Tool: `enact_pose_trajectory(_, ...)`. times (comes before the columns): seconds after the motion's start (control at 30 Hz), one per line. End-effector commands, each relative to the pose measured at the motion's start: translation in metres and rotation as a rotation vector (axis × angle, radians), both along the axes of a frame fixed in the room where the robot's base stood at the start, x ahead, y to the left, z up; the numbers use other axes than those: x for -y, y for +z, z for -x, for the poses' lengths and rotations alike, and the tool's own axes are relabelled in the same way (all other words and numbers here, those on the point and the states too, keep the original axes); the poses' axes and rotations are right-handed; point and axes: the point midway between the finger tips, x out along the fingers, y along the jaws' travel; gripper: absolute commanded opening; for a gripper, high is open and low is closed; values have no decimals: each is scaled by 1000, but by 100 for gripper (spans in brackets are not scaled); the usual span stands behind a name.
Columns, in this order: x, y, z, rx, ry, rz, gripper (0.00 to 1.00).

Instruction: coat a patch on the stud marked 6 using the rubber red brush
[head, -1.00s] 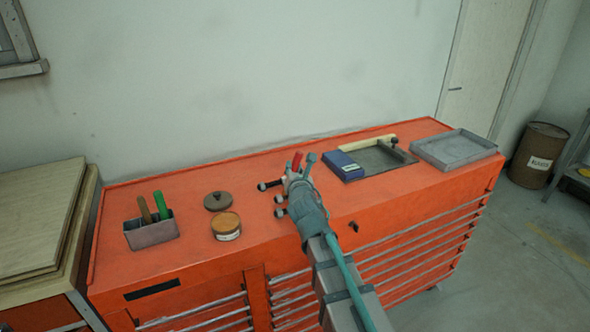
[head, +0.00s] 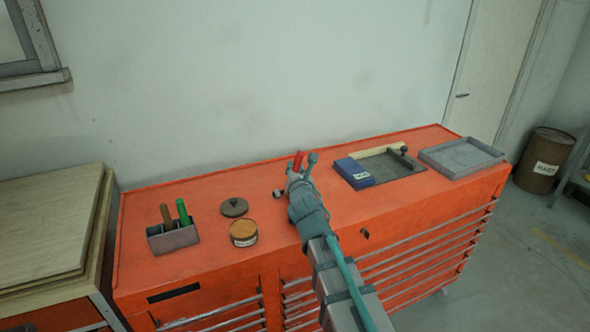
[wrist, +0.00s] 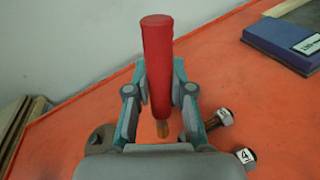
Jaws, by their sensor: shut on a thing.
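My gripper (head: 301,170) is shut on the red brush (head: 298,160), above the middle of the orange cabinet top. In the wrist view the red handle (wrist: 157,65) stands up between my gripper's fingers (wrist: 160,95), with a tan lower end below them. To the right of the fingers, a dark bolt-like stud with a grey nut (wrist: 219,117) shows, its number not readable. Nearer is a stud marked 4 (wrist: 245,156). In the head view one stud end (head: 277,194) shows left of my gripper; my arm hides the others. I cannot make out a 6.
An open orange tin (head: 243,233) and a dark lid (head: 234,207) stand left of my arm. A holder (head: 172,239) with brown and green handles is farther left. A blue box (head: 354,173), a dark tray (head: 397,168) and a grey tray (head: 462,158) lie right.

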Motion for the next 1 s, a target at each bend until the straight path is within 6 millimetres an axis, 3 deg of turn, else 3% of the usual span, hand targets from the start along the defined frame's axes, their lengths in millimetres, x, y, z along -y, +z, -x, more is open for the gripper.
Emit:
enact_pose_trajectory(0.03, 0, 9, 0, 0, 0, 0, 0)
enact_pose_trajectory(0.4, 1, 35, 0, 1, -1, 2, 0)
enact_pose_trajectory(1.0, 1, 35, 0, 1, -1, 1, 0)
